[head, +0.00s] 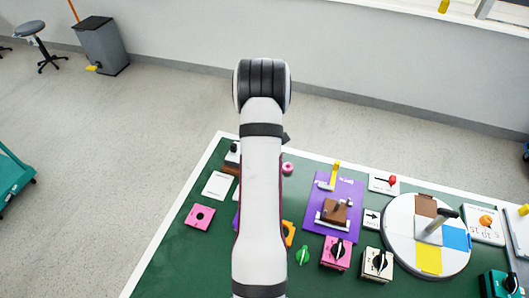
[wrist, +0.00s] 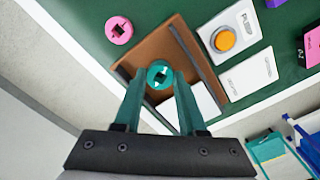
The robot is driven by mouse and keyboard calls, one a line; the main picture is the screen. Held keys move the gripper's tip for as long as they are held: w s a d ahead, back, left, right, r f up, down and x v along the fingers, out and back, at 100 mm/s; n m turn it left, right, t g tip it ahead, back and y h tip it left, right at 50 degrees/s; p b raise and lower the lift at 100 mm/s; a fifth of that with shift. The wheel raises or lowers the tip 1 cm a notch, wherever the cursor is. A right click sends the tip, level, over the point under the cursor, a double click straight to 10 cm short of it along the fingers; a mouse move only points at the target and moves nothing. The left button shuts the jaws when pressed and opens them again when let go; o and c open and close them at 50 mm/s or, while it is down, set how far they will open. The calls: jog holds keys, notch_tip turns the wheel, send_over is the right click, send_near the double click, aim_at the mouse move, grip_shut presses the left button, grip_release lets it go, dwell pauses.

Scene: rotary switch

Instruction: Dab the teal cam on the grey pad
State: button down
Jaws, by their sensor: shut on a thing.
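In the wrist view my gripper (wrist: 161,80) is shut on the teal cam (wrist: 159,67), a small round piece with a dark square hole. The cam is between the tips of my two teal fingers, above a brown tray (wrist: 138,60) with dark edges. I cannot tell whether the cam touches the surface below it. I cannot pick out the grey pad clearly in either view. In the head view my arm hides my gripper and the cam.
A pink ring (wrist: 119,30) lies left of the tray. To its right are a white box with an orange button (wrist: 224,40) and a white card (wrist: 251,75). In the head view a purple board (head: 345,190) and a colored turntable (head: 400,245) stand right of my arm.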

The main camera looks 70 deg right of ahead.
notch_tip(320, 180, up, 7)
dwell(0.7)
jog(key=w+a+r+n, duration=0.2)
jog(key=w+a+r, duration=0.3)
jog(key=w+a, duration=0.55)
jog(key=w+a+r+n, duration=0.3)
jog(key=w+a+r, duration=0.2)
jog(key=w+a, duration=0.55)
jog(key=a+r+n, duration=0.1)
jog(key=a+r, duration=0.3)
jog(key=a, duration=0.7)
jog(key=a+r+n, duration=0.2)
jog(key=a+r, duration=0.1)
jog(key=a, duration=0.9)
jog(key=shift+s+a+r, duration=0.3)
jog(key=shift+r, duration=0.1)
